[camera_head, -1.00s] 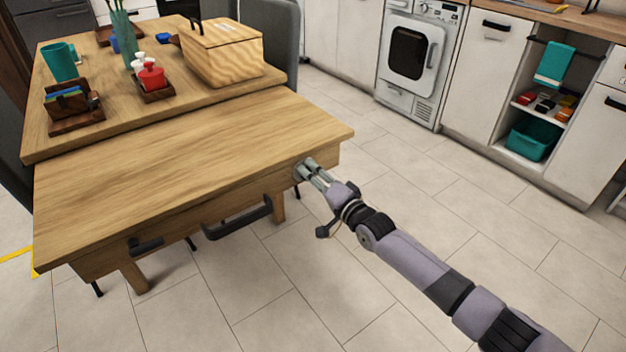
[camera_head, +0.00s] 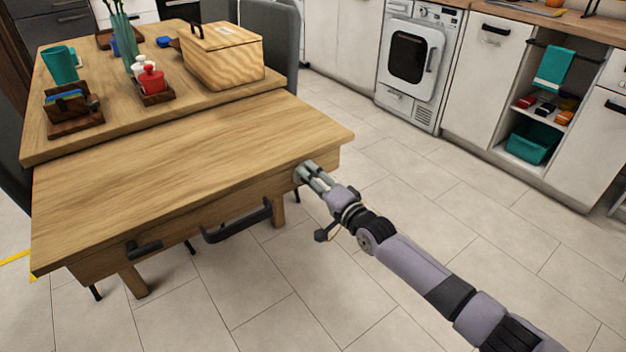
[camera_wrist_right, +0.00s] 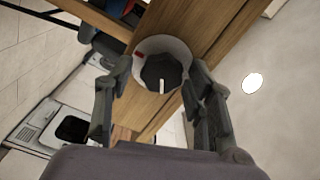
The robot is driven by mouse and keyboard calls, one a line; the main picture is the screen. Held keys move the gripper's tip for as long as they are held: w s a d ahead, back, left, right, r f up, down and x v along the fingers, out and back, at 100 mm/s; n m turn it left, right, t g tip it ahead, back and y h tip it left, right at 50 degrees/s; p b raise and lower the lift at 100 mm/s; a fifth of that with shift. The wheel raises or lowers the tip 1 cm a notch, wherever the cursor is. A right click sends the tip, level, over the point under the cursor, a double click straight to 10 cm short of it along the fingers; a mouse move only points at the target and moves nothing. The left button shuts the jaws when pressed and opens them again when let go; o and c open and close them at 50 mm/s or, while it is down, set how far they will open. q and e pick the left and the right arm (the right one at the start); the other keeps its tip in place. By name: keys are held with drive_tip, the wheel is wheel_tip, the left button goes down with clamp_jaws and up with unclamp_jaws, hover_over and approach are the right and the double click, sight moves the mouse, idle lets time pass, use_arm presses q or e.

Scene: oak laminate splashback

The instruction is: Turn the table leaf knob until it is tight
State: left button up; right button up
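The table leaf (camera_head: 180,165) is the lower wooden front part of the table, seen in the head view. My right gripper (camera_head: 302,176) is at its right end face, where its fingers largely hide the knob. In the right wrist view, the dark knob (camera_wrist_right: 158,70) sits on a pale round plate (camera_wrist_right: 176,47) with a red mark at its upper left. The knob's white line points down, away from the red mark. My right fingers (camera_wrist_right: 158,82) stand either side of the knob, with some plate showing between it and the left-hand finger. My left gripper is out of view.
A wooden box (camera_head: 222,55), a red pot (camera_head: 151,78), a teal mug (camera_head: 60,65) and a napkin holder (camera_head: 72,108) stand on the back part of the table. Black handles (camera_head: 237,222) hang on the leaf's front. The tiled floor (camera_head: 430,200) at right is clear.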

drive_tip(key=shift+o, duration=0.3)
drive_tip(key=v, duration=1.2)
